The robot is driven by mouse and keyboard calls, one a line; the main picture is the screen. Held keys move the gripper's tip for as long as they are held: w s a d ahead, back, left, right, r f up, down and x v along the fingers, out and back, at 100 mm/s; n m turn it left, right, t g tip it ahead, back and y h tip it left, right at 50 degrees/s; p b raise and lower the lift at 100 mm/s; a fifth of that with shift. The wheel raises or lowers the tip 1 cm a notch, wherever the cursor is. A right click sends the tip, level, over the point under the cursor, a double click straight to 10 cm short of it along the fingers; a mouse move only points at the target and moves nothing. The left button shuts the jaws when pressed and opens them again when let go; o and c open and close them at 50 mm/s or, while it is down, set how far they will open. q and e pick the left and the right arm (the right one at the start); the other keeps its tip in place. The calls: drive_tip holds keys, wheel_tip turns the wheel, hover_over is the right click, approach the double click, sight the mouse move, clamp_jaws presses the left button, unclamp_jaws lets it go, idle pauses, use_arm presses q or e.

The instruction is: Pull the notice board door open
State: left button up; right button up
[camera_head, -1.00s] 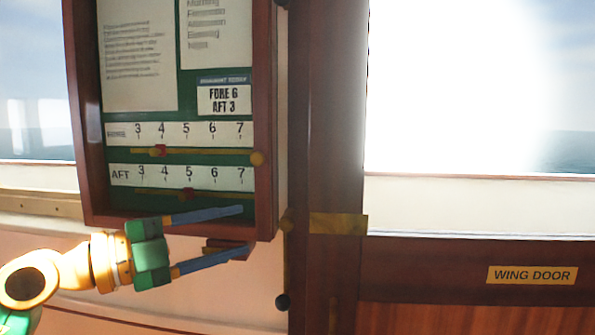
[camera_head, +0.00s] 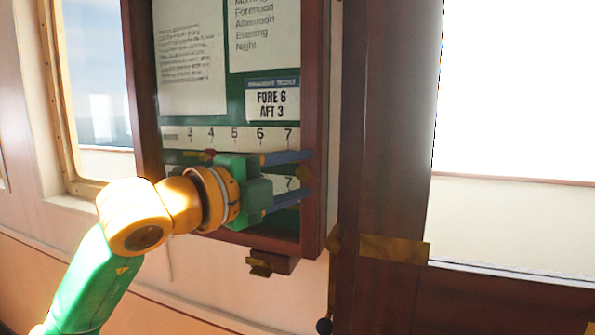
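The notice board door (camera_head: 322,120) is a dark wooden frame around a green panel with papers and number scales. It looks closed. A small round brass knob (camera_head: 304,174) sits on its right side, low down. My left gripper (camera_head: 303,175) reaches in from the left, across the lower part of the board. Its two blue fingers are apart, one above and one below the knob, with the tips near the right frame edge. I cannot tell whether they touch the knob. The gripper hides much of the lower scales. My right gripper is not in view.
A wooden block with a brass fitting (camera_head: 261,266) is below the board. A dark wooden post (camera_head: 383,130) with a brass plate (camera_head: 394,249) stands close on the right. A bright window lies beyond it, and another window (camera_head: 97,90) is at the left.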

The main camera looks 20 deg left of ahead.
use_arm(q)
drive_tip(key=shift+s, duration=0.15)
clamp_jaws()
idle(1.0)
